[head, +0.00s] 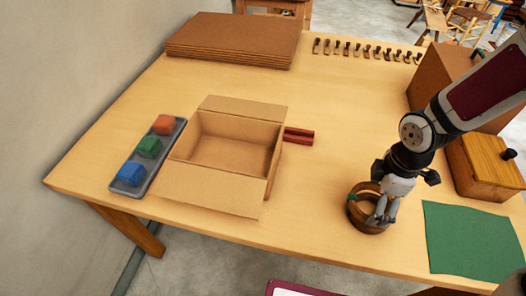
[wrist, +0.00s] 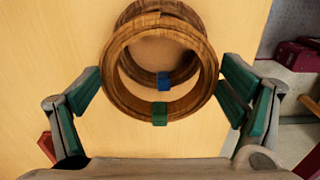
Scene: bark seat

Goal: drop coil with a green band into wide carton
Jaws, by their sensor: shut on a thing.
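The coil with a green band (head: 358,218) is a brown ring near the table's front edge, right of the carton. In the wrist view this coil (wrist: 111,72) lies over a second coil with a blue band (wrist: 152,8), which it partly hides. My gripper (head: 378,216) is at the coil; in the wrist view its green-padded fingers (wrist: 162,80) are at opposite sides of the ring, shut on it. I cannot tell whether the two coils touch. The wide carton (head: 212,188) is open, its flaps folded out, and looks empty inside.
A grey tray (head: 120,186) with red, green and blue blocks stands left of the carton. Dark red bars (head: 299,136) lie at its right. Cardboard sheets (head: 235,35) are at the back. A green mat (head: 470,240) and wooden box (head: 490,165) are right of my gripper.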

